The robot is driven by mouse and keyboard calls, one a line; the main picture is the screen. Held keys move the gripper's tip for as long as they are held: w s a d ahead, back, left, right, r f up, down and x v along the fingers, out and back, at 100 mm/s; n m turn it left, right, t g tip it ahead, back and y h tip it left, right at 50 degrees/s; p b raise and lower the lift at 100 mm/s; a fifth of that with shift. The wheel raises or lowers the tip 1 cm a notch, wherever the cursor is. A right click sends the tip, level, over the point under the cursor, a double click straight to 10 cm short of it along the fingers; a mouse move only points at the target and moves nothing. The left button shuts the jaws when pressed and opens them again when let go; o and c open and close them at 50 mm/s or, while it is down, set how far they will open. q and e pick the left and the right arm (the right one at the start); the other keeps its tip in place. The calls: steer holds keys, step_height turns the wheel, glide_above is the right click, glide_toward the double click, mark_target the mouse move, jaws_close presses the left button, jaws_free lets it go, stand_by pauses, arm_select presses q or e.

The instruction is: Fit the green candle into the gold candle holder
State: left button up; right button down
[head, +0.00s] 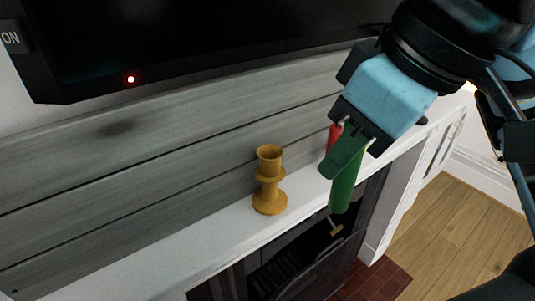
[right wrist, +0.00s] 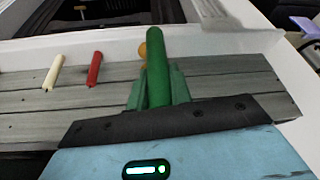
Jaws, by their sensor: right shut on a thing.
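The gold candle holder (head: 268,180) stands upright and empty-looking on the white mantel in the head view. Part of it shows behind the candle in the right wrist view (right wrist: 142,50). My right gripper (head: 343,158) is shut on the green candle (head: 343,192), which hangs down from the fingers, slightly tilted. The candle is to the right of the holder and apart from it. In the right wrist view the green candle (right wrist: 157,70) sits between the two green fingers (right wrist: 158,92) and sticks out past them. My left gripper is in neither view.
The white mantel (head: 165,252) is clear left of the holder. A red candle (head: 333,133) is behind my right gripper; it also shows near a cream candle (right wrist: 53,73) in the right wrist view. A dark screen (head: 200,45) hangs above; a fireplace opening (head: 290,262) lies below.

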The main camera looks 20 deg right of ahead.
steer(key=w+a, duration=0.1)
steer(key=w, duration=0.4)
steer(key=w+a+f, duration=0.1)
steer(key=w, duration=0.4)
steer(key=w+a, duration=0.2)
steer(key=w, duration=0.3)
steer(key=shift+f, duration=2)
steer(key=shift+f, duration=0.1)
steer(key=c, duration=1.3)
jaws_free()
steer(key=v, duration=1.2)
